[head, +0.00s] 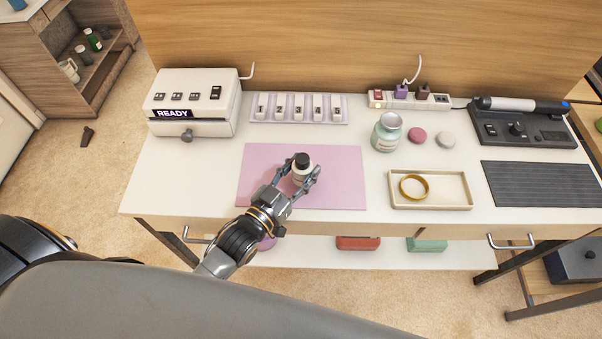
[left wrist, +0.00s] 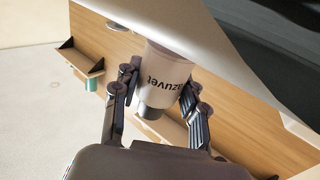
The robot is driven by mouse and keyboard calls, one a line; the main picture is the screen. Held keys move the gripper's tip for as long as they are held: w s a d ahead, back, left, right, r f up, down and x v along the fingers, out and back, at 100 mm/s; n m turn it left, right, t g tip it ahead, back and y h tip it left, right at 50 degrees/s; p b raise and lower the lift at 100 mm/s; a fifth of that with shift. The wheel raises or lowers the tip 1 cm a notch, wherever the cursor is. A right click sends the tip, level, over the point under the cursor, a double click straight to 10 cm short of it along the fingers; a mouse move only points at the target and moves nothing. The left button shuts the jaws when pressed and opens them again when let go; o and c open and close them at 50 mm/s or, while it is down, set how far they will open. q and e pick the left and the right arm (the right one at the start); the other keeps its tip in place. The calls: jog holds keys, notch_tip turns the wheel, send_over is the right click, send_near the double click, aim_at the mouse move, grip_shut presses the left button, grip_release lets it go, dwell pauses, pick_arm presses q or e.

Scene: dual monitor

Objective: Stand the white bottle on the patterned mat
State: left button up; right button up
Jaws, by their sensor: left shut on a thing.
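The white bottle (head: 301,176) with a black cap is upright over the pink mat (head: 258,185) in the head view. My left gripper (head: 302,184) is shut on it, one finger on each side. In the left wrist view the bottle (left wrist: 164,76) sits between the fingers (left wrist: 160,92), its printed label showing upside down. I cannot tell whether its base touches the pink mat. The dark mat with a line pattern (head: 545,185) lies flat at the right end of the table, with nothing on it. My right gripper is not in view.
A tan tray (head: 446,204) holding a yellow ring (head: 414,187) lies between the pink and dark mats. A green jar (head: 387,132) and two small round lids stand behind it. A soldering-type station (head: 520,130) sits behind the dark mat. A white READY box (head: 193,103) stands at the left.

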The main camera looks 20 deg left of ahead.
pick_arm(q)
jog(key=shift+f, duration=0.95)
jog(key=shift+f, duration=0.2)
jog(key=o, duration=1.2)
jog(key=shift+c, duration=0.2)
